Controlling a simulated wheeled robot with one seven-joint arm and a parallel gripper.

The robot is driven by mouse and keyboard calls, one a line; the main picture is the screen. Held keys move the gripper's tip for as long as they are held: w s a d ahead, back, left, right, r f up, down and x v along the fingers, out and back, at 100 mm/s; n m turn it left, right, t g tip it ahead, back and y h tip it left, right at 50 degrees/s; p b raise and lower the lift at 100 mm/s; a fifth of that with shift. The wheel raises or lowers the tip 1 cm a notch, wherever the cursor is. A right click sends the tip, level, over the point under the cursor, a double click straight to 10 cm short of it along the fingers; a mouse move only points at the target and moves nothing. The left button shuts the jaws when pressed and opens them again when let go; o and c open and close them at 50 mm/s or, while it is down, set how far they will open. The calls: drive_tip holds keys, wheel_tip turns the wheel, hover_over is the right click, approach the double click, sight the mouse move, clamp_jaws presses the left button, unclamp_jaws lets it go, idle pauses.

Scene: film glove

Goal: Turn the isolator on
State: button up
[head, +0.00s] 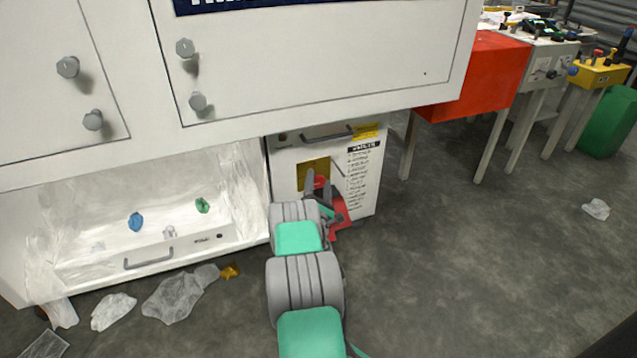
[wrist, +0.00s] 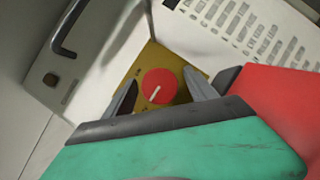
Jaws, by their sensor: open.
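The isolator is a round red knob (wrist: 160,86) with a white pointer line, on a yellow plate (wrist: 152,58) on a white cabinet front. In the wrist view the pointer slants, its lower end toward the lower left; the plate's lettering is too small to read. In the head view the knob (head: 319,182) shows partly behind my gripper (head: 322,186). My gripper (wrist: 160,95) is open, with one finger on each side of the knob. Whether the fingers touch it I cannot tell.
A dark handle (head: 327,134) and a printed label (head: 364,180) are on the cabinet front (head: 288,168). A red part (head: 341,218) sits beside my gripper. The white machine body (head: 330,60) overhangs above. Plastic scraps (head: 180,295) lie on the floor at left. Floor at right is mostly clear.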

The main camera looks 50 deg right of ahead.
drive_tip(key=shift+w, duration=0.1)
drive_tip(key=shift+c, duration=0.6)
drive_tip(key=c, duration=1.3)
